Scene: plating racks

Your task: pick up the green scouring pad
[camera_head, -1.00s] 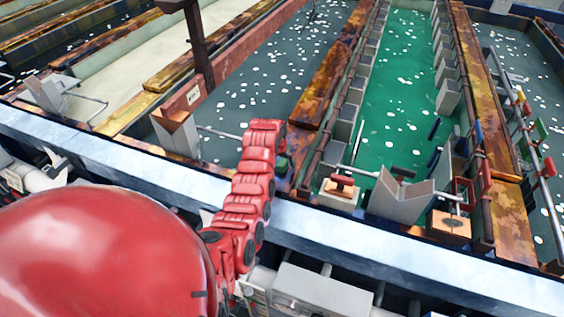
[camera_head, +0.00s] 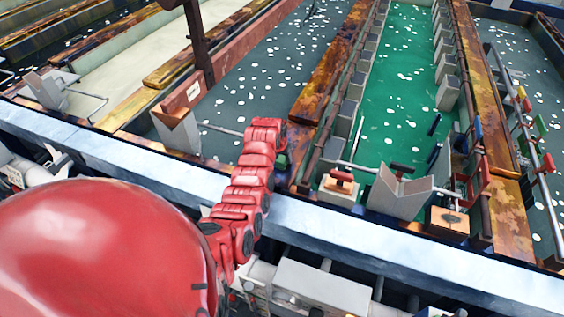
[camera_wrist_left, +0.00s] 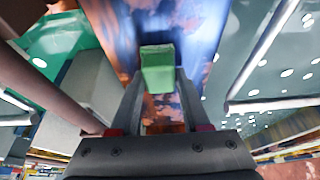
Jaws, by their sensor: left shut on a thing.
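The green scouring pad (camera_wrist_left: 157,66) shows in the left wrist view as a small green block between the fingertips of my left gripper (camera_wrist_left: 158,84). The fingers are shut on it from both sides. In the head view my red left arm reaches out over the pale front rail, and its gripper end (camera_head: 281,160) is mostly hidden behind the arm. Only a small patch of green shows there. Behind the pad, the wrist view shows a rusty, bluish beam surface; I cannot tell whether the pad touches it. My right gripper is not in view.
A green-liquid tank (camera_head: 395,110) lies right of the arm and a dark tank (camera_head: 265,75) behind it. A rusty beam (camera_head: 328,75) separates them. Grey brackets and a red-handled valve (camera_head: 341,176) stand near the gripper. The pale rail (camera_head: 400,245) runs along the front.

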